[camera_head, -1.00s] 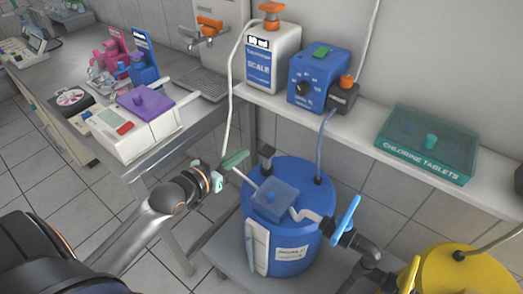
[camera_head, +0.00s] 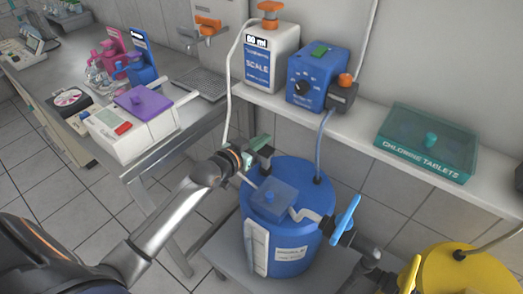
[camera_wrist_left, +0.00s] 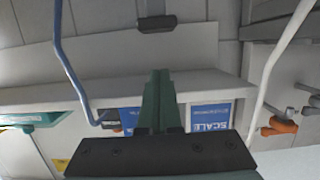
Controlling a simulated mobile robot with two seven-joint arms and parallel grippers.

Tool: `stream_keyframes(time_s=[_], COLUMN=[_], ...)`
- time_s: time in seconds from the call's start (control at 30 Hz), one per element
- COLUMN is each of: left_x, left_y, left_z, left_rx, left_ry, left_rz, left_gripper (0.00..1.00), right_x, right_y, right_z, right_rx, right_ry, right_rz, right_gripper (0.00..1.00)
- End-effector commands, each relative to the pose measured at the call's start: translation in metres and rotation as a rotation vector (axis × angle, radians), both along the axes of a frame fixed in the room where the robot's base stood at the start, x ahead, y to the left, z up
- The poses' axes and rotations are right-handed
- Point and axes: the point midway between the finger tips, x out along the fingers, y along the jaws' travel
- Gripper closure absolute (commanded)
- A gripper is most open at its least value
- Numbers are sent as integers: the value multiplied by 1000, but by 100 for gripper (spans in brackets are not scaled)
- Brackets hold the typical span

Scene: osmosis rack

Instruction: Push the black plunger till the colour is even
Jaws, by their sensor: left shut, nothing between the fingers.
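The black plunger (camera_head: 265,151) stands up from the back left of the blue tank's lid (camera_head: 292,172). In the left wrist view its black block (camera_wrist_left: 157,23) shows at the top centre. My left gripper (camera_head: 259,142) is at the plunger's upper left in the head view, its green fingers closed together and empty. In the left wrist view the left gripper (camera_wrist_left: 160,72) points at the block, with a gap between them in the picture. I cannot tell whether they touch. The tank's liquid colour cannot be made out. My right gripper is not in view.
The shelf behind holds a white scale bottle (camera_head: 273,61), a blue dosing pump (camera_head: 318,74) and a chlorine tablet box (camera_head: 427,142). A blue hose (camera_head: 323,142) runs down to the lid. A blue valve handle (camera_head: 347,215) and yellow tank (camera_head: 465,272) are at right.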

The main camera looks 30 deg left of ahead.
Motion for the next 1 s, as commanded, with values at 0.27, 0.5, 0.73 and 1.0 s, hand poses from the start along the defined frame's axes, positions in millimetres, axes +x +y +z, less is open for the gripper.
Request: stream_keyframes(time_s=[0.27, 0.5, 0.73, 1.0], left_x=[-3, -4, -4, -4], left_y=[0, 0, 0, 0], left_z=[-36, -37, -48, -90], left_rx=[0, 0, 1, 1], left_ry=[9, 8, 11, 11], left_rz=[0, 0, 0, 0], left_gripper=[100, 100, 100, 100], right_x=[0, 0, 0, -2], right_y=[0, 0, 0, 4], right_z=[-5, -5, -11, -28], right_rx=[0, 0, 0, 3], right_ry=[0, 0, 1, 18], right_rz=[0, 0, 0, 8], right_gripper=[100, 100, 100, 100])
